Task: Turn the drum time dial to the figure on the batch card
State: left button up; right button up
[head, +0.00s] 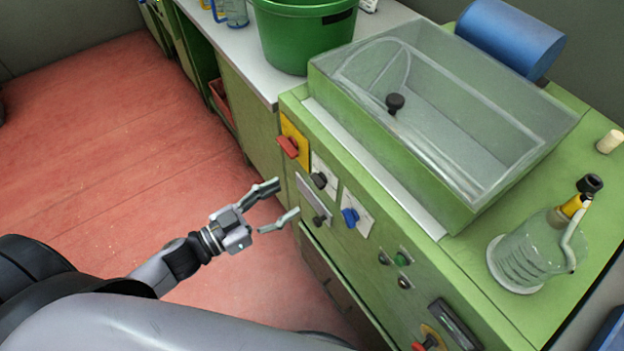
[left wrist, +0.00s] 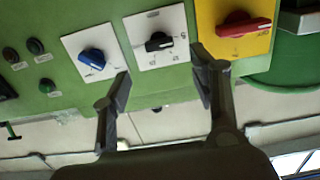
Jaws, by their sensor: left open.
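My left gripper (head: 288,198) is open and empty, its fingertips pointing at the front panel of the green machine (head: 285,104). The panel carries a black dial on a white plate (head: 319,180) and a blue dial on a white plate (head: 350,217). In the left wrist view, the black dial (left wrist: 158,42) lies between and beyond the two fingertips (left wrist: 160,62), apart from them. The blue dial (left wrist: 92,58) is left of it. Marks around both dials are too small to read, so I cannot tell which is drum time. I cannot make out a batch card. My right gripper is not in view.
A red switch on a yellow plate (head: 288,147) sits beside the black dial. Lower are small buttons (head: 402,258) and a dark display (head: 453,324). A clear-lidded drum box (head: 440,110), glass jug (head: 530,255) and green tub (head: 300,40) stand above. The red floor is clear.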

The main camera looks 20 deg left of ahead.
aim_at(315, 184)
pick_arm(q)
jog(key=x, duration=0.8)
jog(key=shift+w+d+p, duration=0.1)
jog(key=shift+p, duration=0.3)
jog(key=c, duration=1.2)
jog(key=shift+o, duration=0.2)
jog(key=shift+m, duration=0.3)
jog(key=m, duration=0.5)
jog(key=shift+d+m+p, duration=0.1)
jog(key=shift+m+p, duration=0.2)
jog(key=m, duration=0.5)
jog(key=shift+d+f, duration=0.1)
jog(key=shift+f, duration=0.05)
jog(key=shift+m, duration=0.4)
